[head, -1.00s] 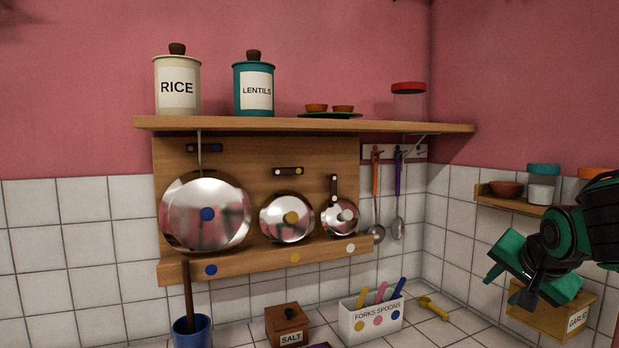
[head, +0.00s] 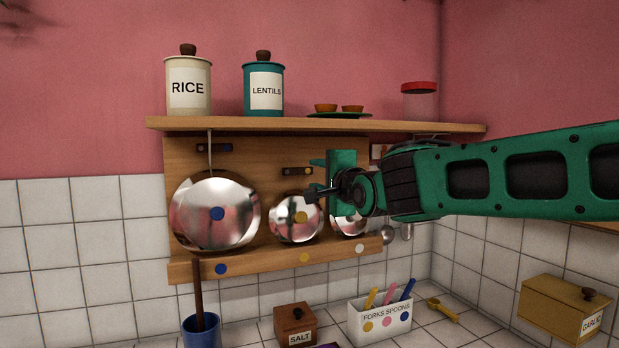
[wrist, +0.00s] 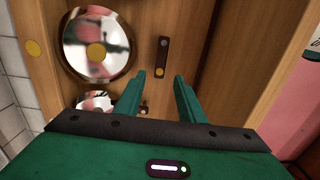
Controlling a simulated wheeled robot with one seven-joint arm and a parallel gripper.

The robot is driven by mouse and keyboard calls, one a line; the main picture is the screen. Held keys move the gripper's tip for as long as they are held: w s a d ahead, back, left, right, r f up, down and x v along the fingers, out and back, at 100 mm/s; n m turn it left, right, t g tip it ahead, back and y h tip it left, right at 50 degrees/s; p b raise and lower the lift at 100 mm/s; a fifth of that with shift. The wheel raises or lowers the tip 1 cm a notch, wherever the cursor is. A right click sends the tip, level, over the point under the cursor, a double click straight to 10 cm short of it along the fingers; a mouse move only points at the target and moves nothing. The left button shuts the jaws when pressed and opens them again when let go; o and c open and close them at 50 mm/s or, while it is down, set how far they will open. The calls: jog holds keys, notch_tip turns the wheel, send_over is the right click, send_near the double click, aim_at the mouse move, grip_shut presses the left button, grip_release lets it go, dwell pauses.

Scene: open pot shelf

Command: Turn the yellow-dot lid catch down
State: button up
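The yellow-dot lid catch (head: 294,171) is a short dark bar on the wooden back panel, lying level above the yellow-dot lid (head: 283,221). In the wrist view the catch (wrist: 162,57) shows a pale dot at one end and a yellow dot at the end nearer my gripper. The shiny round lid (wrist: 80,35) stands on the rail below it. My gripper (head: 314,178) is at the catch's right end. In the wrist view my gripper (wrist: 160,78) is open and empty, its two fingers apart and the catch's yellow end lined up between them. Contact cannot be told.
A larger blue-dot lid (head: 190,213) stands to the left. The white-dot lid (head: 347,228) is partly hidden behind my gripper. The shelf (head: 240,124) with canisters runs above. The rail (head: 335,252) has coloured dots. A salt box (head: 292,321) and utensil box (head: 372,334) stand below.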

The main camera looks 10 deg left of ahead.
aim_at(305, 172)
jog(key=x, duration=0.7)
jog(key=shift+d, duration=0.1)
grip_shut()
